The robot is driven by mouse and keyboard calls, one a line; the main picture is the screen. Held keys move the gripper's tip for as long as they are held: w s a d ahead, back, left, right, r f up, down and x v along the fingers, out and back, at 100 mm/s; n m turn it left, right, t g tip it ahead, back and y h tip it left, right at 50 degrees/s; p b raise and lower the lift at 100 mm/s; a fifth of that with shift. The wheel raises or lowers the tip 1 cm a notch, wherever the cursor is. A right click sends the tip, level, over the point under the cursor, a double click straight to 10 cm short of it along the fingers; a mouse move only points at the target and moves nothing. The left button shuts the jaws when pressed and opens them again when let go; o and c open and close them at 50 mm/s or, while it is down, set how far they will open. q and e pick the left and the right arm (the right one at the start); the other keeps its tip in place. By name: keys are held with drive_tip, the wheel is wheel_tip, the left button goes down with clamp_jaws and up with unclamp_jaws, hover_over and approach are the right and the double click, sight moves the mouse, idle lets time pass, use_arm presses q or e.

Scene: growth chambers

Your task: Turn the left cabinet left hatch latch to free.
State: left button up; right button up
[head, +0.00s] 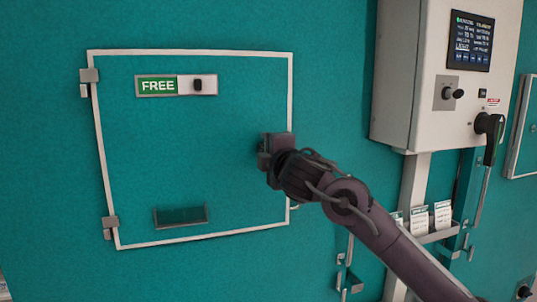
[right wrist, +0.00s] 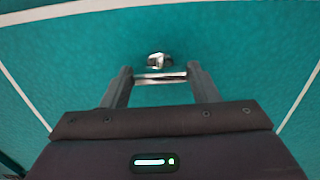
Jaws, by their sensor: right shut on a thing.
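The teal hatch (head: 180,130) has a white outline and looks closed. The right gripper (head: 264,152) is at its right edge and hides what it holds there in the head view. In the right wrist view the right gripper (right wrist: 157,73) is shut on a silver latch bar (right wrist: 160,78), which lies across between its two fingers. A small round metal piece (right wrist: 159,60) sits just beyond the bar. A plate near the hatch top shows a green FREE sign (head: 157,86) with a dark knob (head: 197,85) at its right. My left gripper is not in view.
Hinges (head: 89,75) are on the hatch's left side. A dark pocket handle (head: 180,215) is low on the hatch. A white control box (head: 430,85) with a screen and a black-handled lever (head: 488,128) stands out at the right, above a card holder (head: 437,236).

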idle(0.3)
drive_tip(key=o, duration=1)
drive_tip(key=b+v, duration=0.2)
drive_tip(key=v, duration=0.5)
drive_tip(key=shift+s+d, duration=0.1)
drive_tip(key=shift+s, duration=0.25)
